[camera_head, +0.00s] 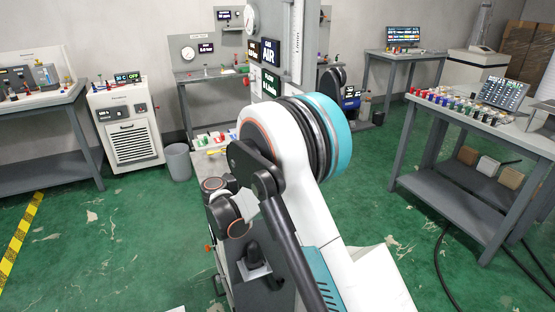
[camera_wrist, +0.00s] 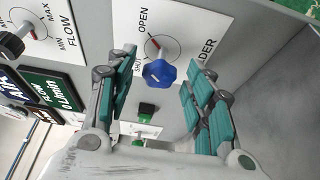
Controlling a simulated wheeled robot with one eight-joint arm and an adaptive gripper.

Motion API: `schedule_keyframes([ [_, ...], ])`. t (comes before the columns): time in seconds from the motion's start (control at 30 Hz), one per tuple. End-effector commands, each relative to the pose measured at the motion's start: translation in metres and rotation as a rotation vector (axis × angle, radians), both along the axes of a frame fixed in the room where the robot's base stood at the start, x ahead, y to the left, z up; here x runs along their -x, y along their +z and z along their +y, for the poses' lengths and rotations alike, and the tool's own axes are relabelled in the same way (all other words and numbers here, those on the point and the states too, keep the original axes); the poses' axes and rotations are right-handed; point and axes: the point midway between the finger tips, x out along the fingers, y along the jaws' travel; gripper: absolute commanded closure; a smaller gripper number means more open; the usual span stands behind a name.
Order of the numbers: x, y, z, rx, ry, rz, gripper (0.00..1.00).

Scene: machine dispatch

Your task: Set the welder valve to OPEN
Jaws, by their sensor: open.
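The welder valve is a blue lobed knob (camera_wrist: 159,73) on a white plate (camera_wrist: 186,30) in the wrist view. The plate is marked OPEN and SHUT, with the end of the word WELDER showing. A red mark shows on the dial just beyond the knob, and the knob's exact setting is hard to tell. My gripper (camera_wrist: 160,88) is open, with one teal-padded finger on each side of the knob and visible gaps between. In the head view my arm hides the valve, and I cannot make out my gripper there.
A flow dial with a dark knob (camera_wrist: 14,44) lies left of the valve, with a flow display (camera_wrist: 52,92) reading 0 L/min below it. A small dark-and-green fitting (camera_wrist: 149,108) sits below the valve. A bin (camera_head: 178,162) and a right-hand table (camera_head: 455,188) flank open green floor.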

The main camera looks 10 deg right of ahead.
Motion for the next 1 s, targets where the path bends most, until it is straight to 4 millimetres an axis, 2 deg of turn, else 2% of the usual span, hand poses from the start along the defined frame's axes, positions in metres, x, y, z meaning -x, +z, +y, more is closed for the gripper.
schedule_keyframes([
  [0.17,0.012,0.000,0.019,0.000,0.004,0.000,0.52],
  [0.4,0.039,-0.001,0.061,0.000,0.004,0.000,0.52],
  [0.6,0.057,-0.001,0.087,0.000,0.003,0.000,0.52],
  [0.77,0.064,-0.001,0.097,0.000,0.002,0.000,0.52],
  [1.0,0.066,-0.001,0.098,0.000,0.000,0.000,0.52],
])
